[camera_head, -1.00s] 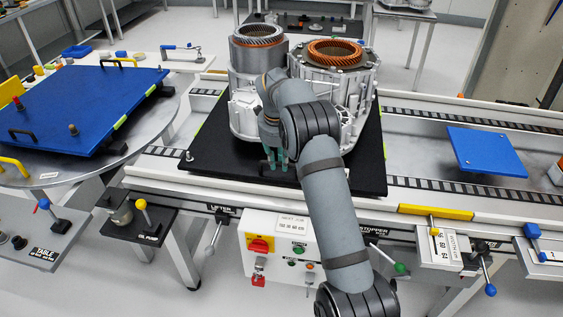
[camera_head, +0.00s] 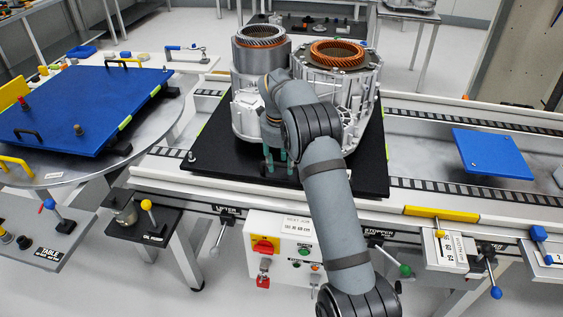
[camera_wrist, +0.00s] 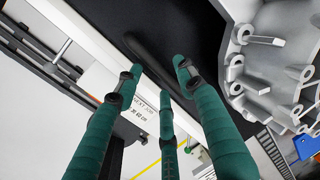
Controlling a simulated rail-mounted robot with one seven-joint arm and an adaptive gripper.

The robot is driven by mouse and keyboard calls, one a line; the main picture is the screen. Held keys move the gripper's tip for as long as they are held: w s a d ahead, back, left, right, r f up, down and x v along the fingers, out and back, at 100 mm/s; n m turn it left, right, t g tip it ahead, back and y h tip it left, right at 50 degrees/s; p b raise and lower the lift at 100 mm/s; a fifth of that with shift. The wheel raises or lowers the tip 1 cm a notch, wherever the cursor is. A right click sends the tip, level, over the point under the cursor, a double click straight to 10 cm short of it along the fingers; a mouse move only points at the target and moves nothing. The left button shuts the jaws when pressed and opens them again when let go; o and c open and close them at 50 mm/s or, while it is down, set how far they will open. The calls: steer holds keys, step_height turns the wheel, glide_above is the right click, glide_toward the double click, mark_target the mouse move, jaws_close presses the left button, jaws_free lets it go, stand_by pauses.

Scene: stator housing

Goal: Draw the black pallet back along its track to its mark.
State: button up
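The black pallet (camera_head: 225,163) lies flat on the track in the middle of the head view, carrying the stator housing (camera_head: 335,85). In the wrist view, the pallet's black face (camera_wrist: 170,25) has a dark elongated bar or recess (camera_wrist: 150,58) near its edge. My gripper (camera_head: 276,160) points down over the pallet's near edge, in front of the housing. In the wrist view its three green fingers (camera_wrist: 160,85) are spread apart with nothing between them. I cannot tell whether the fingertips touch the pallet. I cannot make out the mark.
The track (camera_head: 430,185) runs left to right, with a blue plate (camera_head: 492,153) to the right. A round table (camera_head: 60,178) with a blue board stands left. A control box (camera_head: 290,245) and several levers line the near side. A yellow bar (camera_head: 440,212) sits at the near rail.

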steer(key=shift+r, duration=0.1)
step_height(320, 180, up, 12)
steer(key=s, duration=0.2)
steer(key=shift+s+a+f, duration=0.15)
steer(key=shift+a+f, duration=0.05)
steer(key=shift+f, duration=0.1)
stand_by(1.0)
steer(key=f, duration=0.3)
steer(key=w+f, duration=0.1)
steer(key=f, duration=0.3)
steer(key=w+f, duration=0.1)
steer(key=f, duration=0.3)
steer(key=shift+w+d+f, duration=0.1)
steer(key=shift+d+f, duration=0.05)
steer(key=shift+w+d+f, duration=0.1)
steer(key=shift+f, duration=0.1)
steer(key=shift+d+r, duration=0.1)
steer(key=shift+d, duration=0.4)
steer(key=shift+a, duration=0.35)
